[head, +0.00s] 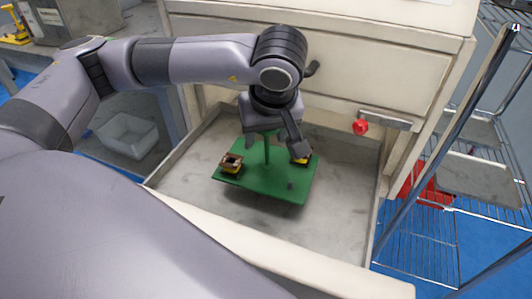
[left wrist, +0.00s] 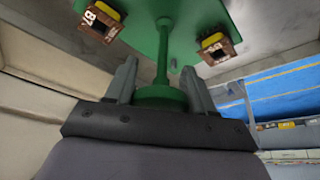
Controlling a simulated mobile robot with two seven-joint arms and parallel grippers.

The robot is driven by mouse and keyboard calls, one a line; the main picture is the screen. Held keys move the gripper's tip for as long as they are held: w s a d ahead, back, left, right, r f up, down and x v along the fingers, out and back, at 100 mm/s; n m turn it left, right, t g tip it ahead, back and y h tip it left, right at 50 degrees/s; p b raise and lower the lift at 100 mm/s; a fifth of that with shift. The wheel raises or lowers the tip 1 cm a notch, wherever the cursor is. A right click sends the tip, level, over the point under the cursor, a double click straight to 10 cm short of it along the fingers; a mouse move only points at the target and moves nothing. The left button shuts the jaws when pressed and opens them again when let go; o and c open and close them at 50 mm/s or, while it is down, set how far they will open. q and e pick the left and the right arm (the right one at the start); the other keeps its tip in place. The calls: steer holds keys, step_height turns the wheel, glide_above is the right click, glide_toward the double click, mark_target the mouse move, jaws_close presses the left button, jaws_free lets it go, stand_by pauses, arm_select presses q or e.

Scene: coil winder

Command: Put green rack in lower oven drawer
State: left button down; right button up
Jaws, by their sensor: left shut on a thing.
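The green rack (head: 265,184) is a flat plate with a central post and small brown-and-yellow coil parts (head: 232,162) on it. In the head view it is within the outline of the open lower oven drawer (head: 190,200); I cannot tell whether it touches the drawer floor. My left gripper (head: 272,138) is above the plate, shut on the top of the post. The left wrist view shows its fingers (left wrist: 161,85) on either side of the round post end, with the green plate (left wrist: 190,30) beyond. My right gripper is not in view.
A wire shelf cart (head: 430,240) stands at the right. A clear bin (head: 128,135) is at the left. The drawer floor around the rack is bare.

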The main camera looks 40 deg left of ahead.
mark_target(266, 148)
arm_select(q)
step_height(266, 148, down, 4)
steer(key=shift+f+b, duration=0.15)
steer(key=shift+b, duration=0.35)
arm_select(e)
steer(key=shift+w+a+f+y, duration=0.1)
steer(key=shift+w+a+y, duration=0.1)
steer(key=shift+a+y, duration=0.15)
arm_select(q)
steer(key=shift+c, duration=1.9)
jaws_free()
